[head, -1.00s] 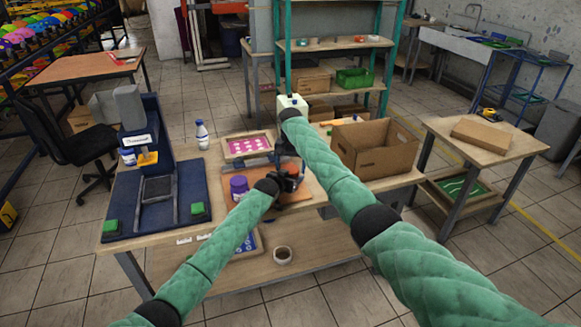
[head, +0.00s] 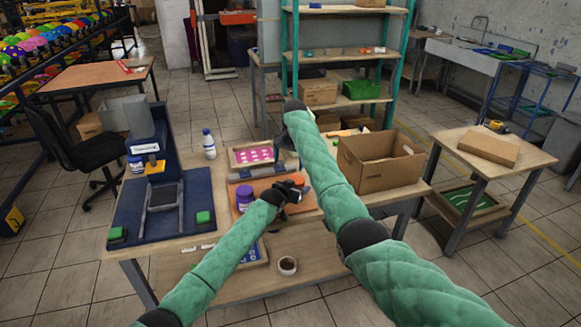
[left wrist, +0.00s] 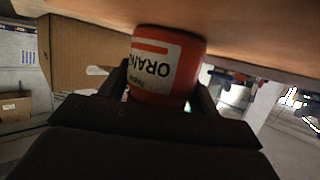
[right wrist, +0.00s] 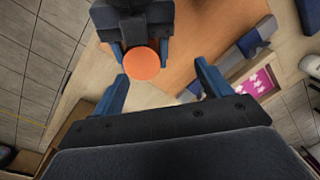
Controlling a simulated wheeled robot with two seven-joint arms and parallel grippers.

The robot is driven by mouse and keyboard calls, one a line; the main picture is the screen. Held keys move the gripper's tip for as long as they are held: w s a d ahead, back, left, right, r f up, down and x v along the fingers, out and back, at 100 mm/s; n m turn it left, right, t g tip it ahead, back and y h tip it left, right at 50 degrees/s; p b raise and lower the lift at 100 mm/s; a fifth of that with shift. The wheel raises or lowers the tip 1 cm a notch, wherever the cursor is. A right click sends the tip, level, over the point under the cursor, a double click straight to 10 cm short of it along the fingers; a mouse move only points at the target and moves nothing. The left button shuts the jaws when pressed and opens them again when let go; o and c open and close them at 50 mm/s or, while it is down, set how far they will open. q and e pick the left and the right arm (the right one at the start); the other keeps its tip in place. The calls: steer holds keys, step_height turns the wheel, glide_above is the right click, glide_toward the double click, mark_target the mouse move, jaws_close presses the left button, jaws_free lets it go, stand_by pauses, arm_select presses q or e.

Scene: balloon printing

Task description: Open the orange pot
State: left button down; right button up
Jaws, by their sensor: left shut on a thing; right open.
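The orange pot is a small round orange-red jar with a white label reading "ORAN"; it is in the left wrist view (left wrist: 165,66). My left gripper (left wrist: 163,82) is shut around its side, one finger on each side. In the right wrist view the pot's round orange top (right wrist: 143,63) faces the camera, held in my left gripper above the table. My right gripper (right wrist: 162,74) is open and empty, its fingers spread nearer the camera than the pot and apart from it. In the head view my left gripper (head: 293,189) is over the table's front, and the right gripper is mostly hidden by its arm.
A purple jar (head: 244,199) stands left of my left gripper. A white bottle (head: 209,146), a pink-patterned frame (head: 253,156) and an open cardboard box (head: 383,166) are on the table. A blue press (head: 150,150) fills the left end.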

mark_target(296, 179)
steer(key=shift+w+d+r+m+h, duration=0.1)
steer(key=shift+d+r+m+h, duration=0.1)
steer(key=shift+d+m, duration=0.3)
steer(key=shift+w+d+r+m+h, duration=0.1)
steer(key=shift+d+r+m, duration=0.1)
steer(key=shift+d, duration=0.5)
steer(key=shift+d+f, duration=0.1)
steer(key=shift+d, duration=0.15)
steer(key=shift+s+f+m, duration=0.1)
steer(key=shift+f+m, duration=0.2)
steer(key=shift+f, duration=3.7)
steer(key=c, duration=1)
steer(key=shift+n, duration=1.6)
steer(key=o, duration=1.1)
